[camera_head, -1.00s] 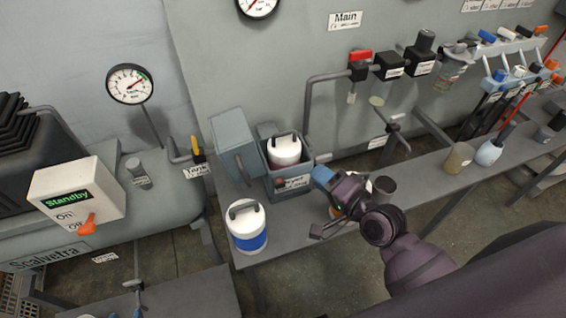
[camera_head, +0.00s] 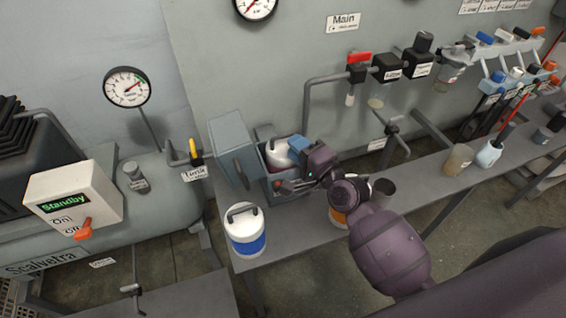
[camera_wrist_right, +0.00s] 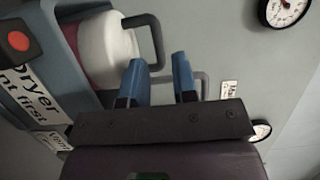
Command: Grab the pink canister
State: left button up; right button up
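The pink canister (camera_head: 278,158), with a white top, a dark handle and a pink lower part, sits inside the open grey dryer box. In the right wrist view the canister (camera_wrist_right: 108,45) lies at upper left, its dark handle looping toward my fingers. My right gripper (camera_head: 292,152) is at the box's right side, close to the canister. In the right wrist view its blue fingers stand apart (camera_wrist_right: 160,80), with the canister's handle just beyond the left finger. I cannot tell whether they touch. My arm hides part of the box. My left gripper is not in view.
The dryer box's lid (camera_head: 232,148) stands open on the left. A white and blue canister (camera_head: 246,238) stands at the front left of the bench. An orange-banded canister (camera_head: 337,216) and a dark cup (camera_head: 384,188) stand beside my right arm. Pipes and valves line the wall behind.

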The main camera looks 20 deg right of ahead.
jog(key=shift+x, duration=1.85)
jog(key=shift+f, duration=0.1)
jog(key=shift+c, duration=0.3)
grip_shut()
